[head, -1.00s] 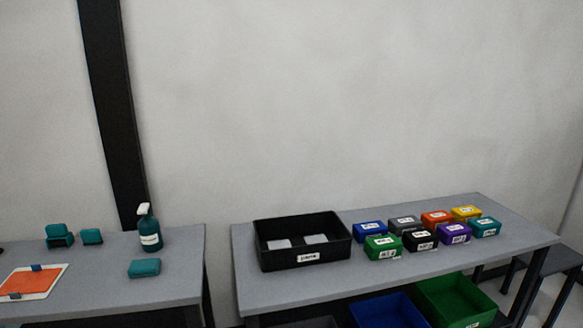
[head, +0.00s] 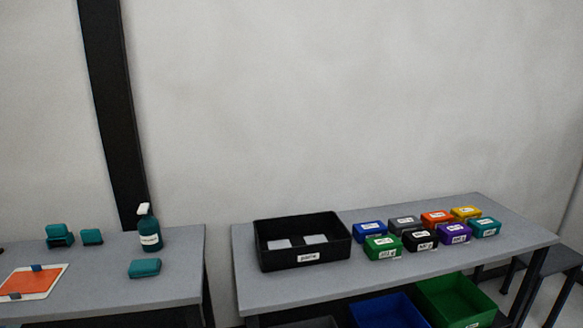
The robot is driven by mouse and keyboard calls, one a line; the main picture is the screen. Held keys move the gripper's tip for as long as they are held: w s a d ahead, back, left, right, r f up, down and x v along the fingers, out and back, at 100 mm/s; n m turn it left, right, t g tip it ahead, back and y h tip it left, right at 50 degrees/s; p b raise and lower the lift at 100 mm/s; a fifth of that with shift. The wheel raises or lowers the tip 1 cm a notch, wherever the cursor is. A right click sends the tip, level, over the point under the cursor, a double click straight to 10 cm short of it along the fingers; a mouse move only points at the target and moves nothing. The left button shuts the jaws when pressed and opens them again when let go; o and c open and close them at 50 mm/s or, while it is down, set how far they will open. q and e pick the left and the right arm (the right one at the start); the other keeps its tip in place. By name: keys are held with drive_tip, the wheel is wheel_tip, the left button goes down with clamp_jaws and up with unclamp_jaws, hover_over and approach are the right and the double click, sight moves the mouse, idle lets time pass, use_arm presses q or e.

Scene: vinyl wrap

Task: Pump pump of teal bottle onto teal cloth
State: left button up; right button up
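The teal bottle (head: 150,234) stands upright near the back right of the left table. It has a white pump head and a white label. A folded teal cloth (head: 145,268) lies on the table in front of the bottle, apart from it. Two more teal items, one at the far left (head: 59,236) and one beside it (head: 92,237), sit further left; I cannot tell whether they are cloths or blocks. Neither of my grippers shows in the head view.
An orange sheet on a white board (head: 32,282) lies at the left table's front left. A gap separates this table from the right table (head: 400,275), which holds a black bin (head: 262,258) and several coloured labelled boxes (head: 383,247). Open bins (head: 455,300) stand below.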

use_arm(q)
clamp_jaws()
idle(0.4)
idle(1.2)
